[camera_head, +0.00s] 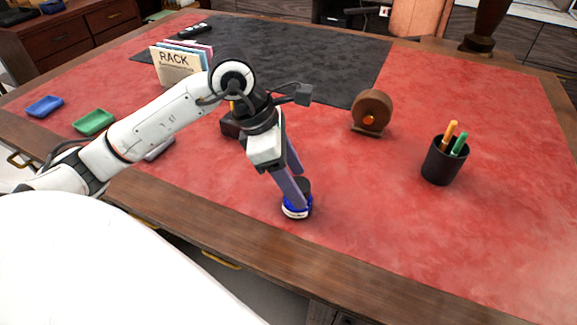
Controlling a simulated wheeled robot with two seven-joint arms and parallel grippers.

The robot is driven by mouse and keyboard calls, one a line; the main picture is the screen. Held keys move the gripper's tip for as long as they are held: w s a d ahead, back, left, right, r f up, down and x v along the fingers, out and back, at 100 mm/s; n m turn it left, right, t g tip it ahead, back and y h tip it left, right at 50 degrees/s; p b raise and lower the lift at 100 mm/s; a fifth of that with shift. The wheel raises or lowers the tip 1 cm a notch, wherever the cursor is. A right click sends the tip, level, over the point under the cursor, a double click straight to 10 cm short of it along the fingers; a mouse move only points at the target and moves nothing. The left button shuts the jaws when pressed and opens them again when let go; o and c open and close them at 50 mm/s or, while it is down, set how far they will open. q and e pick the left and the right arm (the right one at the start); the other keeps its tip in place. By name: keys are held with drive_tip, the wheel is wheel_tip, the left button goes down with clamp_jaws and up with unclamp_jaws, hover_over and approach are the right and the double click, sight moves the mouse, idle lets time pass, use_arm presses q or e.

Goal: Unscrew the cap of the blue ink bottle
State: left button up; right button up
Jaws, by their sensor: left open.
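The blue ink bottle (297,209) stands upright on the red leather desk top near its front edge. It has a blue body with a white label band and a dark cap (305,185). My left gripper (302,190) reaches down from above with its long fingers at the cap. The fingers look open, one on the left side and one behind or beside the cap. I cannot tell whether they touch it. The near finger hides part of the cap and bottle. My right gripper is not in view.
A black pen cup (443,164) with pens and a round brown object (371,112) stand to the right. A file rack (177,66) stands at the back left, with green (93,122) and blue (45,106) trays at left. The red surface right of the bottle is clear.

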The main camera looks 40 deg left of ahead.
use_arm(q)
drive_tip(key=shift+f, duration=0.1)
drive_tip(key=c, duration=1.1)
drive_tip(key=shift+f, duration=0.1)
